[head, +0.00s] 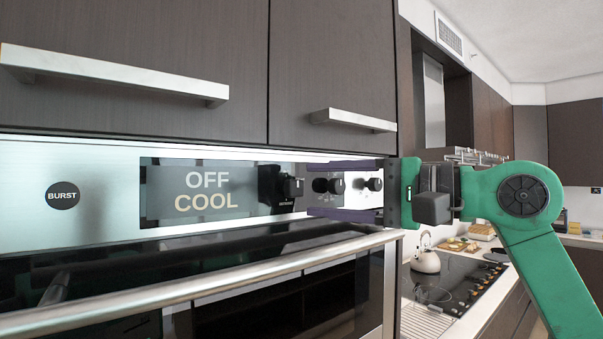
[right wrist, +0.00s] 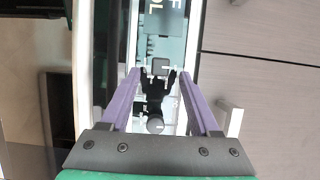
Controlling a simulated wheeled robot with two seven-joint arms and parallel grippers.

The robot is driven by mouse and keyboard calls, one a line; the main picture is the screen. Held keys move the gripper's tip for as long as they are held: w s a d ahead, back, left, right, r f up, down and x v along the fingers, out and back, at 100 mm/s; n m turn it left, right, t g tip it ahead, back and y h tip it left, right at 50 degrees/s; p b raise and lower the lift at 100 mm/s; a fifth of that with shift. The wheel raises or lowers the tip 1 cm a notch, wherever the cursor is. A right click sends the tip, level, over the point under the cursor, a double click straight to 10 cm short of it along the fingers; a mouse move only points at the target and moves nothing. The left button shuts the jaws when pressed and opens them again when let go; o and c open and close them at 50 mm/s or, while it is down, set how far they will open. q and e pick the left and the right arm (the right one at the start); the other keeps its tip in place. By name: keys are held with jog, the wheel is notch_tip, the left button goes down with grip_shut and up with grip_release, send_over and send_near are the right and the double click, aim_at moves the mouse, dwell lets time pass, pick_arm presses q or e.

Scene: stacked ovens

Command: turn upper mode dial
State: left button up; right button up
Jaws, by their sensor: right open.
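The upper oven's control panel (head: 110,180) has a black dial (head: 291,187) just right of the display, and two more black dials (head: 328,185) and (head: 373,184) further right. I cannot tell from labels which is the mode dial. My right gripper (head: 308,188) comes in from the right, with one purple finger above and one below the row of dials. It is open. In the right wrist view, a dial (right wrist: 160,67) shows between the fingertips (right wrist: 159,74), with a gap on each side, and a round knob (right wrist: 155,123) is nearer the palm. My left gripper is out of view.
The display (head: 207,191) reads OFF COOL, and a round BURST button (head: 62,195) is at the left. A long oven door handle (head: 200,283) runs below the panel. Cabinet handles (head: 120,77) jut out above. A cooktop with a kettle (head: 426,262) is at the right.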

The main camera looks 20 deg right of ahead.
aim_at(299, 189)
jog(key=p+x, duration=0.1)
jog(key=x, duration=0.3)
jog(key=shift+s+d, duration=0.25)
jog(key=shift+c, duration=0.6)
jog(key=shift+w+a, duration=0.15)
grip_shut()
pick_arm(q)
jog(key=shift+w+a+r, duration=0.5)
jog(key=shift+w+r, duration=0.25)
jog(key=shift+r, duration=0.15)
